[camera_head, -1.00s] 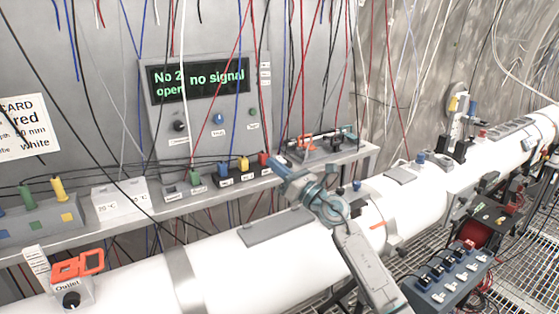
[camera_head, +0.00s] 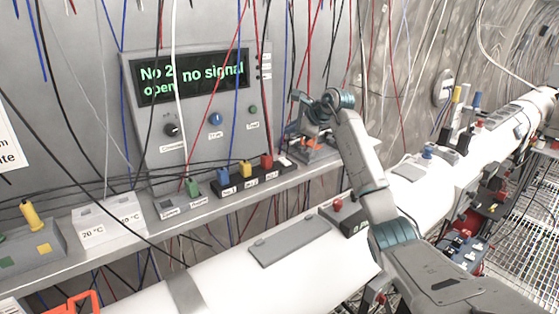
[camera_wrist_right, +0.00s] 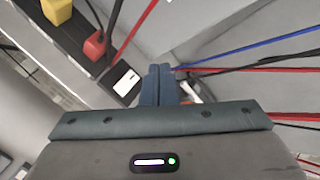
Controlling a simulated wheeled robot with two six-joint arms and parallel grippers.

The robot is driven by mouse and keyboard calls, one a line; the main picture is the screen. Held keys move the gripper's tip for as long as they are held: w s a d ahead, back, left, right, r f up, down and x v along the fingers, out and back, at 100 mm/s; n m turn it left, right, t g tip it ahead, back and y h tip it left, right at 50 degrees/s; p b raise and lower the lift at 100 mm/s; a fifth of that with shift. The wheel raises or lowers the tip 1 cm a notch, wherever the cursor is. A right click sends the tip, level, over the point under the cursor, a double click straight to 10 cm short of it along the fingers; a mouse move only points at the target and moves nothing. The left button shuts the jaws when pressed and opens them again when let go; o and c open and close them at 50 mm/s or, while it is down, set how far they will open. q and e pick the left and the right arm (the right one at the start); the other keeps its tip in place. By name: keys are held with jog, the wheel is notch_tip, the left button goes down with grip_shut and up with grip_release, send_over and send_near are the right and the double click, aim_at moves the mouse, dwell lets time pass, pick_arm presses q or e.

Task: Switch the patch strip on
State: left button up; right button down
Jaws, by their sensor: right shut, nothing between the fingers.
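The patch strip (camera_head: 252,181) is a dark numbered strip on the grey shelf, with blue, yellow and red plugs in it. A small white piece (camera_head: 284,160) shows at its right end; whether it is the switch, or which way it is set, I cannot tell. My right gripper (camera_head: 291,133) is above the shelf near that end. In the right wrist view its fingers (camera_wrist_right: 160,86) are together and empty, beside a dark block with a white label (camera_wrist_right: 125,83). The strip's red plug (camera_wrist_right: 95,45) and yellow plug (camera_wrist_right: 56,10) are at the upper left. My left gripper is out of view.
The panel display (camera_head: 195,76) behind the shelf reads "No 2 open" and "no signal". A clamp-like fixture with orange parts (camera_head: 312,143) stands right of the strip. Loose wires hang in front of the panel. A white pipe (camera_head: 225,280) runs below the shelf.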

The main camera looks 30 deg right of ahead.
jog(key=b, duration=0.3)
send_over(289, 163)
jog(key=f, duration=0.3)
jog(key=shift+s+f, duration=0.35)
jog(key=shift+f, duration=0.05)
jog(key=f, duration=0.1)
jog(key=f+b, duration=0.1)
jog(key=f, duration=0.1)
jog(key=f+b, duration=0.1)
jog(key=shift+w+f, duration=0.2)
jog(key=shift+w, duration=0.2)
jog(key=shift+f, duration=0.25)
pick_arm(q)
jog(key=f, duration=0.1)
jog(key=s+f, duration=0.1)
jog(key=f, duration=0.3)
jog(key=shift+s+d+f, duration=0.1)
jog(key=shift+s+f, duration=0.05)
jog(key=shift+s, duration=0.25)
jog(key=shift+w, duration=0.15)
